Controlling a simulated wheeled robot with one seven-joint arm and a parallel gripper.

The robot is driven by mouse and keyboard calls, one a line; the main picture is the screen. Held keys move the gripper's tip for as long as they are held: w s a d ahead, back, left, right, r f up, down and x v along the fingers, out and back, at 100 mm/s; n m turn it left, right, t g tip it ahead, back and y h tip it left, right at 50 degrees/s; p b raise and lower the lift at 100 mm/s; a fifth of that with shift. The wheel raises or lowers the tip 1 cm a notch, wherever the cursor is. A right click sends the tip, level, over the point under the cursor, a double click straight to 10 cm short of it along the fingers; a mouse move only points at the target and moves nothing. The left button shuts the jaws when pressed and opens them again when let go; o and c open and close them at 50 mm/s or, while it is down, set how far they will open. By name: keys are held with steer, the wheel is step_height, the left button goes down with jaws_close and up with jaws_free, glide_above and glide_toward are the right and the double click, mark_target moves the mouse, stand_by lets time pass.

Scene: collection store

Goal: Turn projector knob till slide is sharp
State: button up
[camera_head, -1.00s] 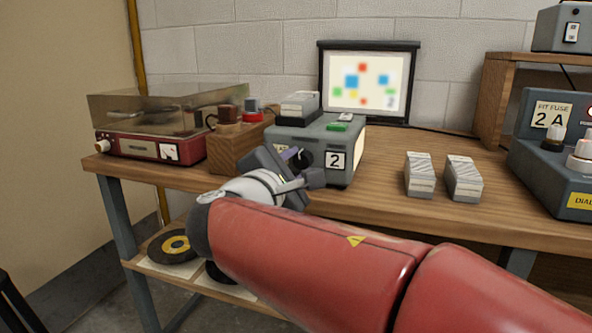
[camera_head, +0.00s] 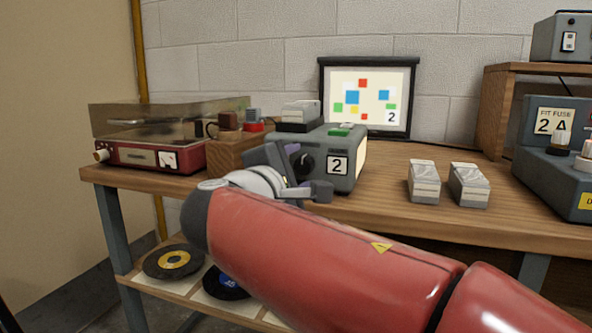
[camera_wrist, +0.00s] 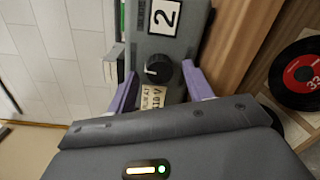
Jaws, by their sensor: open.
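The grey slide projector (camera_head: 345,153), marked "2", stands on the wooden bench. Its round black focus knob (camera_head: 304,164) is on the front face; in the wrist view the knob (camera_wrist: 159,72) has a light pointer mark. My gripper (camera_wrist: 161,78) is open in front of the knob, purple fingertips on either side with visible gaps. The head view shows my gripper (camera_head: 302,170) at the projector's front, partly covering it. The projection screen (camera_head: 366,88) behind shows crisp coloured squares and a readable "2".
Two slide boxes (camera_head: 424,182) (camera_head: 468,185) stand to the right, before a grey fuse unit (camera_head: 555,165). Records (camera_head: 172,262) lie on the lower shelf.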

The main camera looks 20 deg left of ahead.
steer(key=s+a, duration=0.1)
steer(key=s, duration=0.6)
steer(key=shift+s, duration=0.35)
steer(key=shift+a, duration=0.1)
